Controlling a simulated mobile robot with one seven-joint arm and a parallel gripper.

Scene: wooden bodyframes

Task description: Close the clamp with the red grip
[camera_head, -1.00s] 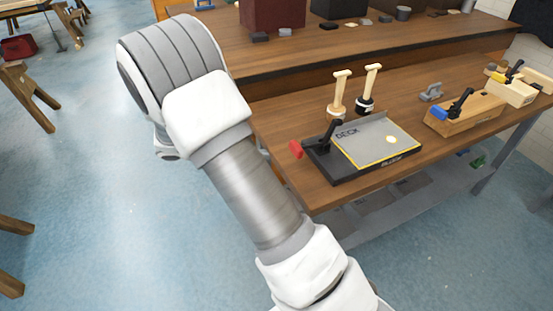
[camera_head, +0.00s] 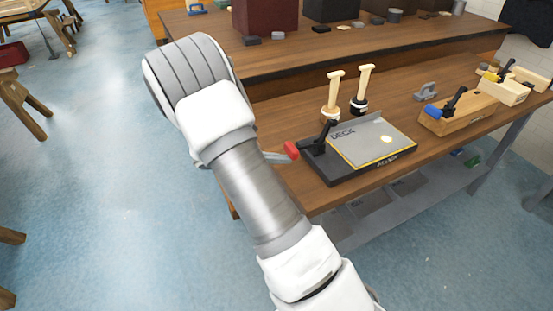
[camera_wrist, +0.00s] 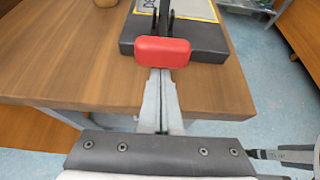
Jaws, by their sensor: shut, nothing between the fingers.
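The clamp with the red grip (camera_head: 291,150) is mounted on the left end of a dark board (camera_head: 372,166) marked "DECK". Its black arm (camera_head: 321,138) slants down to the left, and the red grip sticks out past the board's edge. In the wrist view the red grip (camera_wrist: 162,51) lies right at the tips of my gripper (camera_wrist: 160,76). The fingers are together with nothing between them, and their tips seem to meet the grip's near side; touching or just under it I cannot tell. In the head view my arm hides most of the gripper.
The board lies on a wooden bench (camera_head: 300,190). Two wooden-handled tools (camera_head: 332,95) stand behind it. A clamp with a blue grip (camera_head: 431,111) sits on a wooden block to the right, with a yellow-gripped one (camera_head: 490,76) beyond. Open floor lies left of the bench.

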